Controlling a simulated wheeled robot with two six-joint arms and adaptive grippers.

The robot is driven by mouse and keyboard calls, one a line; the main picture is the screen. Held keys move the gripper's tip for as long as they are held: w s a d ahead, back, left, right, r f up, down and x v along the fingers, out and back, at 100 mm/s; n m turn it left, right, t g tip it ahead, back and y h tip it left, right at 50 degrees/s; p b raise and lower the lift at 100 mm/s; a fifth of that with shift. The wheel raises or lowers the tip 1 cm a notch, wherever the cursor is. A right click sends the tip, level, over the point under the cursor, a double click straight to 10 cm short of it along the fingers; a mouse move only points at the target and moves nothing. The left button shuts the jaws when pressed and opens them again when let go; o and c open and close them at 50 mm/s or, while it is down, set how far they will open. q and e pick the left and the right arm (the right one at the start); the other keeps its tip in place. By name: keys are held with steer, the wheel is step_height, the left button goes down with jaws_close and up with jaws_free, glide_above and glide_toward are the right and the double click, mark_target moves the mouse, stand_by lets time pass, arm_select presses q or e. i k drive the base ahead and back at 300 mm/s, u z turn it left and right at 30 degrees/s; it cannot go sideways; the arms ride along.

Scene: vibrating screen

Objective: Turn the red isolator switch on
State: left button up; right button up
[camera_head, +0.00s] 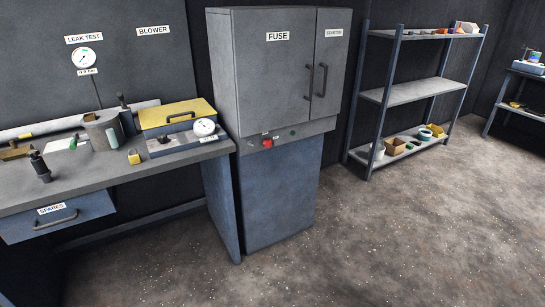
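The red isolator switch (267,143) is a small red knob on the front band of the grey cabinet (262,70), below the doors marked FUSE. A small green spot (292,133) and a dark spot sit to its right on the same band. The knob is too small here to tell which way it is turned. Neither of my grippers shows in the head view.
A workbench (95,180) with a yellow-lidded box (177,113), a gauge and tools stands left of the cabinet. An open shelf rack (412,92) stands to the right. The floor (390,235) in front is clear.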

mark_target(267, 142)
steer(key=z, duration=0.65)
steer(key=i, duration=0.55)
steer(key=z, duration=0.8)
steer(key=i, duration=0.95)
steer(key=u, duration=0.65)
steer(key=i, duration=0.55)
steer(key=u, duration=0.6)
